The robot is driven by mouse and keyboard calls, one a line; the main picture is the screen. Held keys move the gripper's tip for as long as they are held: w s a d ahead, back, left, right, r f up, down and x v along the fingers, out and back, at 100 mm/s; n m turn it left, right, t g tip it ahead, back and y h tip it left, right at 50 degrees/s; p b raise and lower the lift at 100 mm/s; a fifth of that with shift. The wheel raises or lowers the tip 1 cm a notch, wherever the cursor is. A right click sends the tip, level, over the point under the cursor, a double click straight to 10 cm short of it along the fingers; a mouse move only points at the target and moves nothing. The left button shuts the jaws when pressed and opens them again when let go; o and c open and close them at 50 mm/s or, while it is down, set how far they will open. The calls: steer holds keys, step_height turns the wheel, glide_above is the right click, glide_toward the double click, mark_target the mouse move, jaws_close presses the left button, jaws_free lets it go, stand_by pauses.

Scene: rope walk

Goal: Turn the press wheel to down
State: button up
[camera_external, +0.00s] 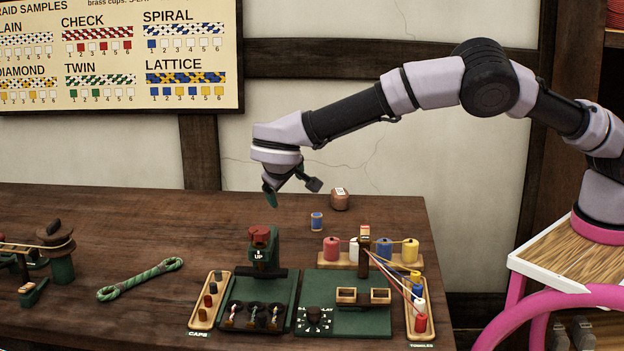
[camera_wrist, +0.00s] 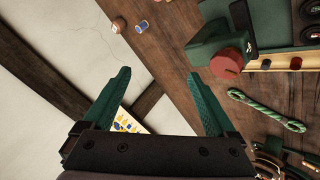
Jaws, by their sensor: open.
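The press (camera_external: 268,255) is a dark green stand on a green base, with a red wheel (camera_external: 260,234) on top. A label on the stand reads "1 UP". In the wrist view the red wheel (camera_wrist: 226,65) shows at the upper right, just beyond my right fingertip in the picture. My gripper (camera_external: 292,190) is above and behind the press in the external view, apart from it. Its green fingers (camera_wrist: 158,75) are spread wide with nothing between them. Below the wheel, several dark cups (camera_external: 255,316) sit in the press base.
A caps tray (camera_external: 196,318) stands left of the press. A lay board (camera_external: 345,318), a spool rack (camera_external: 330,262) and a toggles tray (camera_external: 411,325) stand right. A green rope (camera_external: 140,279) lies at left. A blue spool (camera_external: 317,221) and a brown ball-like object (camera_external: 340,199) are behind.

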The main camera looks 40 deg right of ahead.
step_height(320, 180, up, 6)
steer(key=w+n+g+y, duration=0.1)
steer(key=n+g+y, duration=0.3)
steer(key=n+y, duration=0.65)
glide_toward(259, 230)
steer(key=x, duration=0.8)
steer(key=shift+w+f, duration=0.2)
steer(key=shift+f, duration=0.05)
steer(key=c, duration=1.4)
